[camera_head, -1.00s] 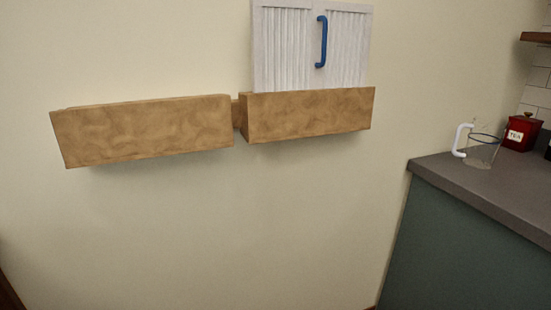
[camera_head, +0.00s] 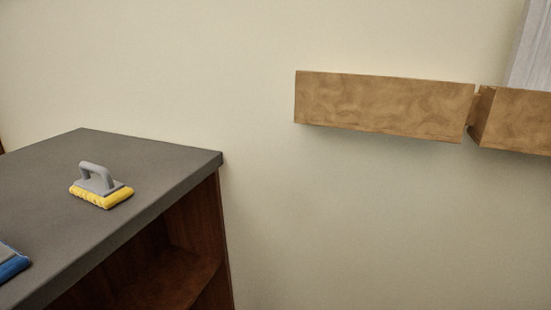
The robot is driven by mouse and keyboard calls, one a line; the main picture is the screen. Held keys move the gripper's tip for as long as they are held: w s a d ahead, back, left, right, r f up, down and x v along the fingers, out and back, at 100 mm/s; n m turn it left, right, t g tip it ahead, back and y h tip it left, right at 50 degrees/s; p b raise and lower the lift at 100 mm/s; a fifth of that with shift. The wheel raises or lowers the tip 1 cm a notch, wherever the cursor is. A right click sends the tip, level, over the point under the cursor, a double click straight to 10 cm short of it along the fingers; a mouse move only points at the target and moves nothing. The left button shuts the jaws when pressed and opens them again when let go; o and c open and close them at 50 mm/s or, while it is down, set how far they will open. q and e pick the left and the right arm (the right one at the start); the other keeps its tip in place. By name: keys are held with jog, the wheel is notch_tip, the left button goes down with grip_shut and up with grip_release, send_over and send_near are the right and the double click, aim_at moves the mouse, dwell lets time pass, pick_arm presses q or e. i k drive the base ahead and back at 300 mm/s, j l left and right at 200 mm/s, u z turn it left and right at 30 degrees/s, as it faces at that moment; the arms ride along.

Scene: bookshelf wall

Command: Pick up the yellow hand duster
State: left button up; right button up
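The yellow hand duster (camera_head: 101,186) lies on the dark grey top of a counter (camera_head: 150,158) at the left of the head view. It has a yellow pad below and a grey body with an arched grey handle on top, facing up. Neither of my grippers shows in this view.
A blue and grey object (camera_head: 10,262), cut off by the left edge, lies on the same counter nearer to me. The counter has open brown wooden shelves (camera_head: 190,240) below. Wooden wall boxes (camera_head: 385,105) hang at the right. The counter around the duster is clear.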

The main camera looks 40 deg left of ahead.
aim_at(106, 192)
jog(key=u, duration=2.3)
